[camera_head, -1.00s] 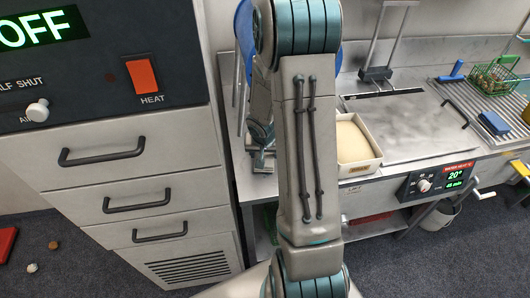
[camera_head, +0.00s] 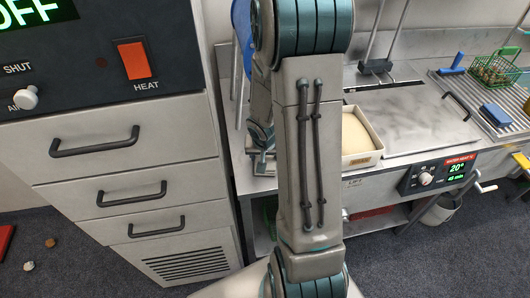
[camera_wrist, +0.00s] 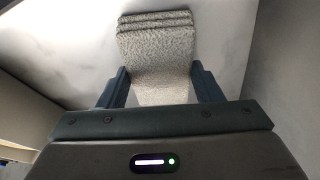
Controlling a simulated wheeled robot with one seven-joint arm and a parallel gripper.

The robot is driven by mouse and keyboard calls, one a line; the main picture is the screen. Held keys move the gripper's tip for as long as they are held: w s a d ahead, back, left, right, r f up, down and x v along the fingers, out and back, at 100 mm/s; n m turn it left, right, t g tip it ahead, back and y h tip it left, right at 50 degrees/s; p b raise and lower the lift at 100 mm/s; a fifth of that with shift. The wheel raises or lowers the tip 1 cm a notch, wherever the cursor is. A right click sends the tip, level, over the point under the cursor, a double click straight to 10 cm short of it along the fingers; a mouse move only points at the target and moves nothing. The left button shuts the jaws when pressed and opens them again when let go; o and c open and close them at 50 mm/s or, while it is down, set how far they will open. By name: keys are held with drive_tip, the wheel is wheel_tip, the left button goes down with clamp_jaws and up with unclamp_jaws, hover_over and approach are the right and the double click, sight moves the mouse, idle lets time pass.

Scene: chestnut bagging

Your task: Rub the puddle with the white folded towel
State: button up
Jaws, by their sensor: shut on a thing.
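The white folded towel (camera_wrist: 155,60) shows in the wrist view as a pale, fuzzy stack with several layers at its far edge. My gripper (camera_wrist: 160,88) is shut on it, with one dark finger at each side. A pale, smudged surface lies beyond the towel; I cannot tell whether they touch. In the head view, part of my gripper (camera_head: 262,150) shows left of my arm, low over the left end of the metal bench (camera_head: 255,183). My arm hides the towel there. I cannot make out the puddle in either view.
A white box with pale contents (camera_head: 360,157) stands on the bench just right of my arm. Further right are a metal plate (camera_head: 410,120), a blue block (camera_head: 496,115) and a green basket (camera_head: 495,68). A drawer cabinet (camera_head: 120,175) stands close on the left.

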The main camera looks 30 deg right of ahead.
sight(268, 166)
drive_tip(key=shift+s+a+f+b, duration=0.15)
drive_tip(key=shift+s+b, duration=0.15)
drive_tip(key=shift+s, duration=0.15)
drive_tip(key=shift+s+a+f+b, duration=0.1)
drive_tip(key=shift+s+b, duration=0.15)
drive_tip(key=shift+s, duration=0.15)
drive_tip(key=shift+s+a+r+b, duration=0.1)
drive_tip(key=shift+s+a+b, duration=0.1)
drive_tip(key=shift+s, duration=0.25)
drive_tip(key=shift+s+a+b, duration=0.1)
drive_tip(key=shift+s+b, duration=0.05)
drive_tip(key=shift+s, duration=0.3)
drive_tip(key=shift+r, duration=0.1)
drive_tip(key=shift+w, duration=0.1)
drive_tip(key=shift+w+d+p, duration=0.15)
drive_tip(key=shift+w+d, duration=0.1)
drive_tip(key=shift+w, duration=0.55)
drive_tip(key=shift+w+d+p, duration=0.15)
drive_tip(key=shift+w+d, duration=0.1)
drive_tip(key=shift+w, duration=0.55)
drive_tip(key=shift+w+d+p, duration=0.2)
drive_tip(key=shift+w+d, duration=0.1)
drive_tip(key=shift+w, duration=0.6)
drive_tip(key=shift+w+d+p, duration=0.2)
drive_tip(key=shift+w+d, duration=0.05)
drive_tip(key=shift+w, duration=0.65)
drive_tip(key=shift+r+p, duration=2.2)
drive_tip(key=shift+r, duration=0.75)
